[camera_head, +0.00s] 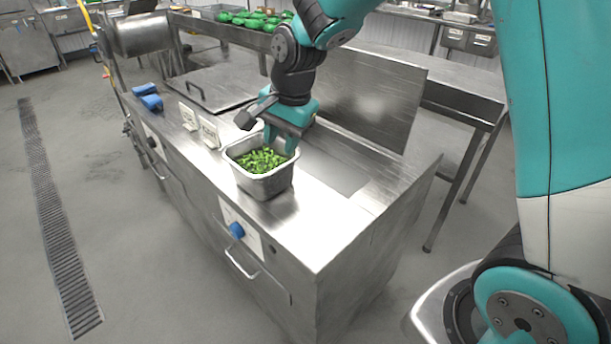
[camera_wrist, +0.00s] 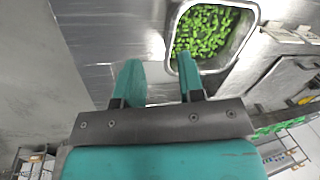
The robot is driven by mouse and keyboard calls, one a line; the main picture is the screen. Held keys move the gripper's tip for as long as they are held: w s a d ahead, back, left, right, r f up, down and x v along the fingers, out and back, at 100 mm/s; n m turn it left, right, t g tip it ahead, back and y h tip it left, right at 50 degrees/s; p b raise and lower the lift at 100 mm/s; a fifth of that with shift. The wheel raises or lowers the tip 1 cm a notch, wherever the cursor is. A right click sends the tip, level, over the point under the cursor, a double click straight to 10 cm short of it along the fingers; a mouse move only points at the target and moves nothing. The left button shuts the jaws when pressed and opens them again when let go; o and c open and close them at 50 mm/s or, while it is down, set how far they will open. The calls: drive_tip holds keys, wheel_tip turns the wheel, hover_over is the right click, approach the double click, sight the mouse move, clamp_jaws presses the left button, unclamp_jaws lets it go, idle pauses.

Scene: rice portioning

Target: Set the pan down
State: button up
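The pan (camera_head: 281,184) is a deep steel container of chopped green pieces (camera_head: 262,160). It appears to stand upright on the steel counter (camera_head: 310,232) near its front edge. My gripper (camera_head: 281,142) points down at the pan's back rim. In the wrist view the pan (camera_wrist: 246,38) is at the top, right of centre. My gripper (camera_wrist: 158,68) shows its two teal fingers spread apart there, with a clear gap between them. The right fingertip overlaps the pan's left rim, and the left one is outside it. I cannot tell whether a finger touches the rim.
A rectangular recess (camera_head: 335,172) lies in the counter right of the pan. Small label cards (camera_head: 209,131) stand to the left, with a handled lid (camera_head: 207,90) and blue items (camera_head: 150,101) beyond. Green peppers (camera_head: 255,20) lie on a back shelf. Bare counter lies right of the pan.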

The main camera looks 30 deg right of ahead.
drive_tip(key=s+a+r+n+y, duration=0.1)
drive_tip(key=s+r+n, duration=0.1)
drive_tip(key=s+n, duration=0.4)
drive_tip(key=s+a+r+n+g+y, duration=0.1)
drive_tip(key=s+a+r+n, duration=0.1)
drive_tip(key=s+n, duration=0.4)
drive_tip(key=s+a+r+n+g, duration=0.1)
drive_tip(key=s+n, duration=0.5)
drive_tip(key=s, duration=0.7)
wheel_tip(320, 180, up, 2)
drive_tip(key=shift+s+a+r+y, duration=0.1)
drive_tip(key=shift+s+a+y, duration=0.25)
drive_tip(key=shift+a, duration=0.35)
drive_tip(key=shift+w, duration=0.15)
